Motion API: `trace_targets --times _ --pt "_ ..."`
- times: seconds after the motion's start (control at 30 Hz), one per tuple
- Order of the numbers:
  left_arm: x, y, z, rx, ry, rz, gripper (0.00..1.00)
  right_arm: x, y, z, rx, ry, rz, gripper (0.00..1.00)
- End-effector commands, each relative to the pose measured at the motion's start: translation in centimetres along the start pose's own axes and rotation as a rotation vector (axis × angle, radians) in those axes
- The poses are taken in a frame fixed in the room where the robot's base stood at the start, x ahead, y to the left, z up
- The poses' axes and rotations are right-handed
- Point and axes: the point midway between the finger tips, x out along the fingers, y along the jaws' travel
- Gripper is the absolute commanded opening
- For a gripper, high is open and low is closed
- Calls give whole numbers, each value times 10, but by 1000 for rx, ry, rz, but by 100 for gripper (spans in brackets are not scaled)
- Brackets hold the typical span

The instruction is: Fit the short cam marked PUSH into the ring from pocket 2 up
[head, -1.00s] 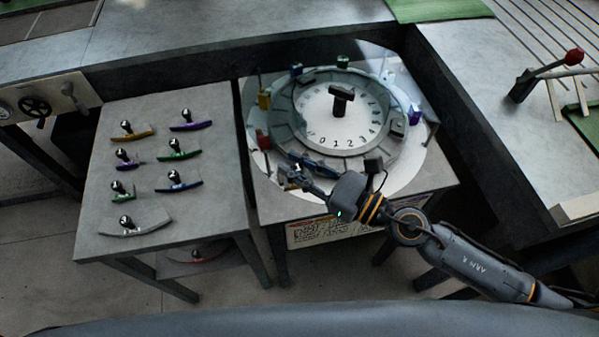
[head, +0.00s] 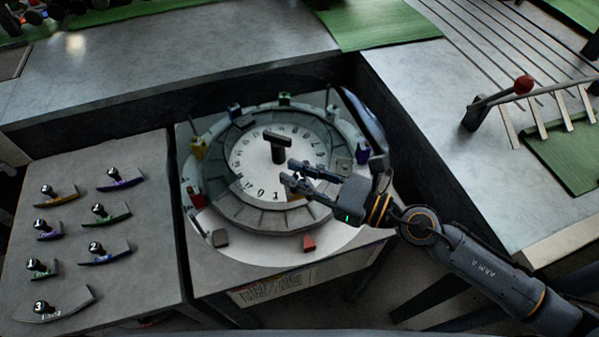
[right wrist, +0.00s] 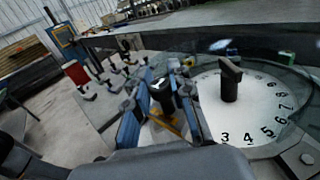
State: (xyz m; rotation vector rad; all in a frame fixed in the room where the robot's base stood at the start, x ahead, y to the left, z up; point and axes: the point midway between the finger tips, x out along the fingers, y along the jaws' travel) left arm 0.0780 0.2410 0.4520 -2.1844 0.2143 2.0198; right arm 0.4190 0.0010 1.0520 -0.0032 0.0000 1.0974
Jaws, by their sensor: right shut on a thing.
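My right gripper (head: 292,172) is over the white numbered dial, inside the ring (head: 262,220), right of the black T-shaped handle (head: 277,147). In the right wrist view, its fingers (right wrist: 165,100) are shut on a black-knobbed cam (right wrist: 160,92). A yellowish strip shows below the knob. The PUSH mark cannot be read on it. More cams with black, numbered knobs lie on the left table, such as a gold one (head: 60,195) and a long grey one (head: 55,305). My left gripper is out of view. The pocket numbers are hard to read in the head view.
Coloured blocks stand around the ring's outer rim: a yellow one (head: 198,150), a green one (head: 284,98), a purple one (head: 363,154) and a red one (head: 309,243). A red-knobbed lever (head: 522,85) stands on the right bench. A gap separates the left table (head: 150,225) from the ring's table.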

Motion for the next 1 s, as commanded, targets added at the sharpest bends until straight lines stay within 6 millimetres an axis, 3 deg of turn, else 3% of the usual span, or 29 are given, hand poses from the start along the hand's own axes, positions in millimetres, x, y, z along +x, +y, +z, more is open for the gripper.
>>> trace_targets --times 0.13,0.7,1.0 --pt "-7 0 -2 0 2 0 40 0 0 1 3 0 -17 0" --pt "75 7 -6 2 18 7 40 0 0 -82 1 -1 -15 0" --pt "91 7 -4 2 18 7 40 0 0 -99 1 -1 -15 0"
